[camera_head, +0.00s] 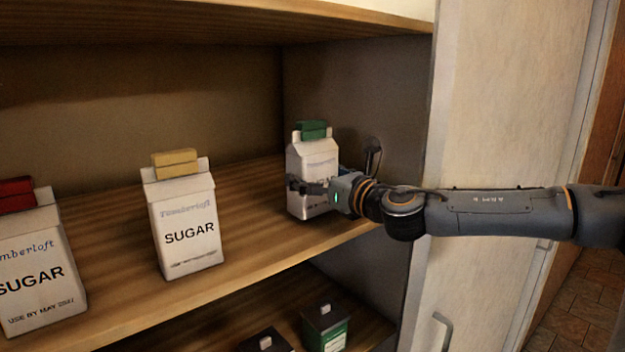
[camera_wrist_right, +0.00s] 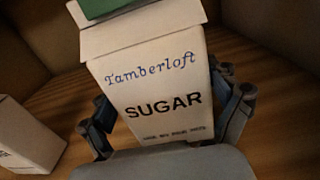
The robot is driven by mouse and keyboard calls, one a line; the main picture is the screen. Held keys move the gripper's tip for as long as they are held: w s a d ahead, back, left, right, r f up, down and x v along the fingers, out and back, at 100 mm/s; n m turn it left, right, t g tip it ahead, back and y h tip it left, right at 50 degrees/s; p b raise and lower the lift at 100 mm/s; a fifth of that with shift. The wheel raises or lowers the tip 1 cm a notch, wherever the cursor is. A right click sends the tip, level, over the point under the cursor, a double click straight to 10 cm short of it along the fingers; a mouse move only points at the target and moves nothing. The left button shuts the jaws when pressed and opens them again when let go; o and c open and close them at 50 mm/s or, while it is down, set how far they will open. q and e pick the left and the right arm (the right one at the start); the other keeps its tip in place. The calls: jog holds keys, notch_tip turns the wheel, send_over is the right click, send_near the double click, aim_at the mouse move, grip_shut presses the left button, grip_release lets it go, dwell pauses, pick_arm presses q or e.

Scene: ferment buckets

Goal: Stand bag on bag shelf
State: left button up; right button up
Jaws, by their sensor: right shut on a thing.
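A white sugar bag with a green clip (camera_head: 312,160) stands upright at the right end of the wooden bag shelf (camera_head: 255,215), near the side wall. My right gripper (camera_head: 315,189) is shut around its lower part. In the right wrist view the same bag (camera_wrist_right: 150,85) shows its "Tamberloft SUGAR" label, with a finger (camera_wrist_right: 170,112) at each side. Whether its base touches the shelf is hard to tell. A sugar bag with a yellow clip (camera_head: 185,218) and one with a red clip (camera_head: 32,260) stand to the left. My left gripper is not in view.
The cabinet's side wall (camera_head: 395,110) is close to the right of the held bag. A lower shelf (camera_head: 225,330) holds a dark green-labelled box (camera_head: 326,328) and another dark box (camera_head: 265,342). Bare shelf lies between the bags and behind them. An upper shelf (camera_head: 220,20) is overhead.

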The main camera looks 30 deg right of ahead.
jog(key=shift+d+f, duration=0.1)
jog(key=shift+f, duration=0.55)
jog(key=o, duration=1.1)
jog(key=shift+f, duration=0.1)
